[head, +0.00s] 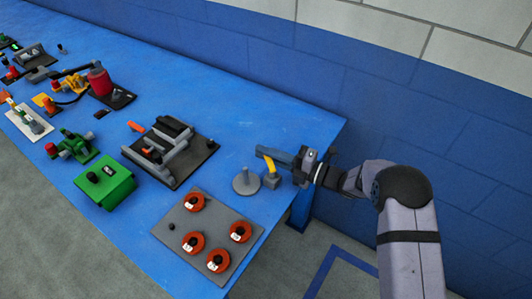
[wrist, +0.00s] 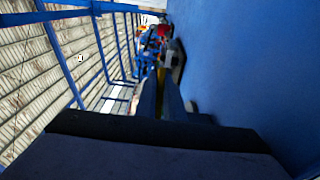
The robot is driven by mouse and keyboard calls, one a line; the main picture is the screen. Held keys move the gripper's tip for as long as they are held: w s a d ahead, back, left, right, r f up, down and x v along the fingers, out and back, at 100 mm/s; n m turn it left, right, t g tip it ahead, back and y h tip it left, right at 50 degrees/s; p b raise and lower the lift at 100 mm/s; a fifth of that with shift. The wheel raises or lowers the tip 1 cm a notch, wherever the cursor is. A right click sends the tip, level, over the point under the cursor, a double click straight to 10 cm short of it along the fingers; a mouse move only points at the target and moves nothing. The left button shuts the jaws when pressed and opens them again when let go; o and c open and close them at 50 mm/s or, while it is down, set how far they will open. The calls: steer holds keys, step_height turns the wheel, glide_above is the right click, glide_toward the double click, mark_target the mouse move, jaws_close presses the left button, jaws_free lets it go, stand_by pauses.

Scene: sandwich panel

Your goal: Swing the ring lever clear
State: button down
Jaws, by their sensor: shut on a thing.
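A yellow lever (head: 269,164) rises from a small grey block (head: 271,181) near the right end of the blue table. My gripper (head: 268,154) reaches in from the right and is shut on the yellow lever near its top. In the wrist view, a thin yellow strip shows between the dark fingers (wrist: 160,100). A grey disc with an upright post (head: 246,182) stands just left of the lever, apart from it. No ring shape can be made out on the lever; the fingers hide part of it.
A grey plate (head: 208,262) with several red-orange knobs lies in front. A black and grey roller device (head: 178,150) and a green box (head: 105,187) stand to the left. The blue wall (head: 400,110) is behind. The table's right edge is close to the lever.

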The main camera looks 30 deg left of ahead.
steer(key=shift+w+d+m+t+p, duration=0.1)
steer(key=shift+m+t+p, duration=0.2)
steer(key=shift+m+t, duration=0.15)
steer(key=t, duration=0.1)
steer(key=m+t, duration=0.1)
steer(key=t+p, duration=0.1)
steer(key=shift+w+d+m, duration=0.25)
steer(key=shift+d, duration=0.05)
steer(key=shift+w+d+m+t+h, duration=0.25)
steer(key=shift+m+t, duration=0.35)
steer(key=shift+t, duration=0.3)
steer(key=shift+w+d+m+t+h, duration=0.15)
steer(key=shift+d+m+t, duration=0.15)
steer(key=shift+m+t, duration=0.45)
steer(key=shift+w+d+m+t+h, duration=0.2)
steer(key=shift+m+t, duration=0.25)
steer(key=shift+t, duration=0.55)
steer(key=shift+d+f, duration=0.1)
steer(key=c, duration=1.9)
jaws_free()
steer(key=shift+o, duration=0.2)
steer(key=shift+b+v, duration=0.7)
steer(key=shift+v, duration=2.95)
steer(key=shift+s, duration=0.1)
